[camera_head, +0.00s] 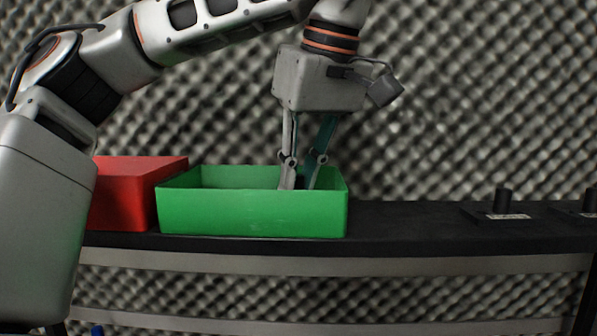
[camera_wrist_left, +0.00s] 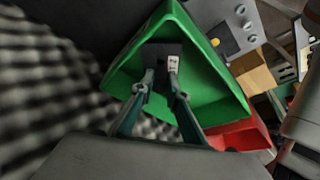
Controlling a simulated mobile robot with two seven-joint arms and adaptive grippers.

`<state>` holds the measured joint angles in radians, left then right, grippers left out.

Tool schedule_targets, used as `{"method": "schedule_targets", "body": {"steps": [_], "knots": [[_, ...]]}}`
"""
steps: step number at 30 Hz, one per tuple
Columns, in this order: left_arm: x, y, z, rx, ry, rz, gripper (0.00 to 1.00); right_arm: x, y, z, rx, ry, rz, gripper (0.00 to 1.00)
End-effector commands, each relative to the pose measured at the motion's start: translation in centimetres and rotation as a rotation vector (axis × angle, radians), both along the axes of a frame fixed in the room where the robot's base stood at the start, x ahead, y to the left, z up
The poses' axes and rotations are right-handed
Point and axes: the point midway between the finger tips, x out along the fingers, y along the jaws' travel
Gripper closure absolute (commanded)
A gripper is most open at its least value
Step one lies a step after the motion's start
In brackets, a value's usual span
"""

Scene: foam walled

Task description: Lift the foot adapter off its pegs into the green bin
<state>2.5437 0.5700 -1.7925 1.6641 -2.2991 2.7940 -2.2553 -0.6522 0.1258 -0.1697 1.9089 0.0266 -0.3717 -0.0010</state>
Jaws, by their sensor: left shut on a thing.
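The green bin (camera_head: 252,213) stands on the dark shelf, left of centre in the head view. In the left wrist view it (camera_wrist_left: 222,92) opens below my gripper. My left gripper (camera_head: 299,187) points down with its fingertips inside the bin's opening. It is shut on a small dark block with a white label, which I take to be the foot adapter (camera_wrist_left: 158,53). The bin's front wall mostly hides the block in the head view. I cannot tell whether the block touches the bin's floor. My right gripper is not in view.
A red bin (camera_head: 125,195) stands against the green bin's left side. Two dark bases with upright black pegs (camera_head: 503,202) (camera_head: 590,200) stand on the shelf (camera_head: 400,218) at right. The shelf between them and the green bin is clear. A foam wall rises behind.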

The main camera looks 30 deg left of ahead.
Motion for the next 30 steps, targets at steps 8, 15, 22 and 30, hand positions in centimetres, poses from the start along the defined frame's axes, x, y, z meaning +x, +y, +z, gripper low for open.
{"method": "schedule_targets", "body": {"steps": [8,15,22,30], "knots": [[0.0,0.0,0.0,0.0,-0.001,0.0,1.0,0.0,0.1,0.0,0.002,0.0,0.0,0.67],[0.0,0.0,-0.4,0.0,0.0,-0.001,1.0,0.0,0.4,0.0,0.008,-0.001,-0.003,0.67],[0.0,0.0,-0.8,0.0,0.0,-0.001,1.0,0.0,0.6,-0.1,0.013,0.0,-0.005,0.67],[0.0,0.0,-1.1,0.001,0.0,-0.001,0.7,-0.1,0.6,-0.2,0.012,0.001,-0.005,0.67]]}}
